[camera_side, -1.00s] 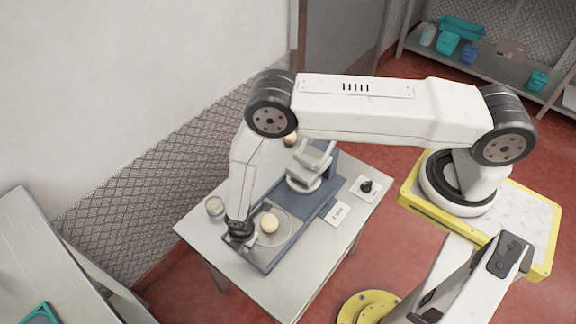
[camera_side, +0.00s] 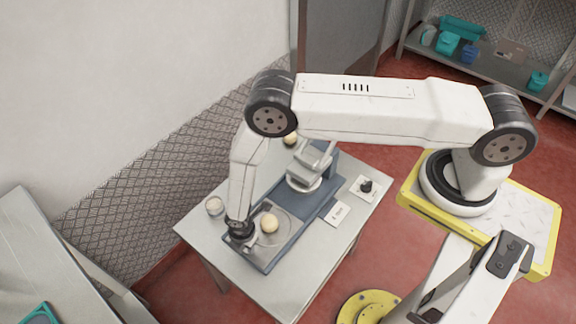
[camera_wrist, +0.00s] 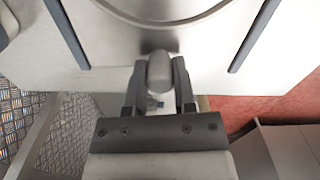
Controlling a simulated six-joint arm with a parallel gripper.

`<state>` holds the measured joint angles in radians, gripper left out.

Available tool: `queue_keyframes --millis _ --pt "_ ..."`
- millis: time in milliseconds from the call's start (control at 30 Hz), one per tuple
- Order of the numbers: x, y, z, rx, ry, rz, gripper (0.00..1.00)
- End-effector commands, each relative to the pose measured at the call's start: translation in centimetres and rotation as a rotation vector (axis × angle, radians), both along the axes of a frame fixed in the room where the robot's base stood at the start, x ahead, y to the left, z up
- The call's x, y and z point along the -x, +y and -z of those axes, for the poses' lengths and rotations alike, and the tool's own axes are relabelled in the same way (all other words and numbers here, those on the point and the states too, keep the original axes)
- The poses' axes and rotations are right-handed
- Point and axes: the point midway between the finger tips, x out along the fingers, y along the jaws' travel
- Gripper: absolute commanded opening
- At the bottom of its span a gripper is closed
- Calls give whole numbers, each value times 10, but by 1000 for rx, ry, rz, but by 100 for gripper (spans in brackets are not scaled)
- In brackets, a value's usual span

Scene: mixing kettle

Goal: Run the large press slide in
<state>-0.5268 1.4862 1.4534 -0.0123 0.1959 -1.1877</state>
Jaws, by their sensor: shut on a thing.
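The large press (camera_side: 318,205) stands on the table with a long blue-grey base and a pale press head (camera_side: 311,165) toward its far end. Its slide (camera_side: 283,233) is a pale plate with a round dish at the near end, away from the head. A dough ball (camera_side: 270,222) lies on the slide. My gripper (camera_side: 246,240) is at the slide's near outer end. In the wrist view my gripper (camera_wrist: 158,92) is shut on the grey slide handle (camera_wrist: 160,70), with a finger on each side. The slide plate (camera_wrist: 155,38) shows between two dark rails; the dough is out of that view.
A small round container (camera_side: 214,206) stands at the table's left edge. A white card (camera_side: 337,213) and a dark knob on a white plate (camera_side: 367,187) lie right of the press. Another round ball (camera_side: 291,139) shows behind the head. The table's front right is clear.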

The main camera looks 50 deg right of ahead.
Motion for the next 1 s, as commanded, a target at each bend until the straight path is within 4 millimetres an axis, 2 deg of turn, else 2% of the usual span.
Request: queue_keyframes --millis 167,500,600,1000 --pt "-1 -12 0 0 0 1 0" --pt "-1 -70 0 0 0 4 0" --pt "-1 -81 0 0 -2 3 0" --pt "-1 -87 0 0 -2 0 0"
